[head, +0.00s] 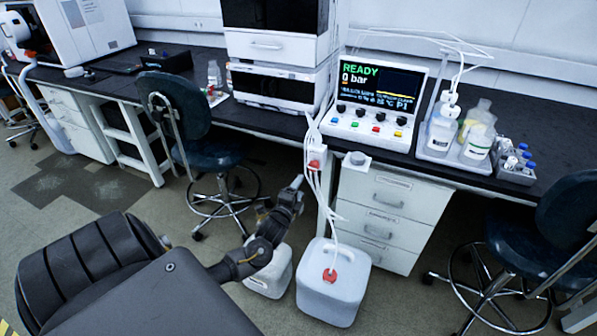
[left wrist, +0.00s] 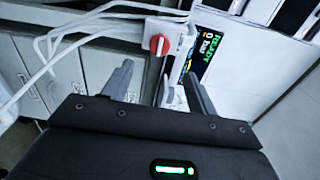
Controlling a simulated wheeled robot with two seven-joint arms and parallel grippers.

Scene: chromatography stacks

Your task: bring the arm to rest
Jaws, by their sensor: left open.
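My left arm comes in from the lower left of the head view, and its dark left gripper (head: 295,188) is in the air in front of the bench, just left of several white tubes. In the left wrist view the two fingers of the left gripper (left wrist: 158,82) stand apart with nothing held between them. A red knob (left wrist: 160,44) on a white block lies beyond the fingers, and it also shows in the head view (head: 315,165) at the bench's front edge. The gripper is apart from the knob in the head view. My right gripper is not in view.
White tubes (head: 326,195) run down to a white jug with a red cap (head: 333,284) on the floor. A second jug (head: 268,275) stands beside it, partly behind my arm. The control panel (head: 375,97) reads READY, 0 bar. Chairs (head: 180,115) stand on both sides.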

